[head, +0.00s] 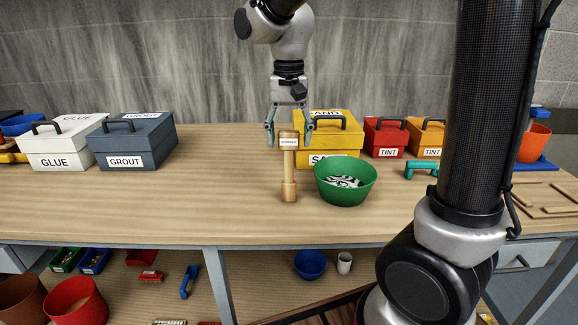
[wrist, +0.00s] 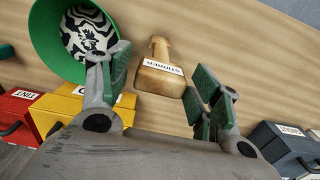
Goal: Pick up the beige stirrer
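The beige stirrer (head: 289,166) is on the wooden worktop, left of the green bowl, and appears to stand upright. It has a wide labelled top, a narrow shaft and a thicker foot. My gripper (head: 289,141) points down at the stirrer's top, its two fingers spread to either side of it in the head view. In the wrist view, the stirrer (wrist: 160,68) with its "STIRRER" label shows between and beyond the green-padded fingers of my open gripper (wrist: 158,76). Gaps show on both sides, and I see no contact.
The green bowl (head: 345,168) with black-and-white pieces is close on the right. A yellow sand box (head: 335,131) stands behind. Grout (head: 135,141) and glue (head: 66,142) boxes are at left, red (head: 385,138) and orange tint boxes at right. The worktop left of the stirrer is clear.

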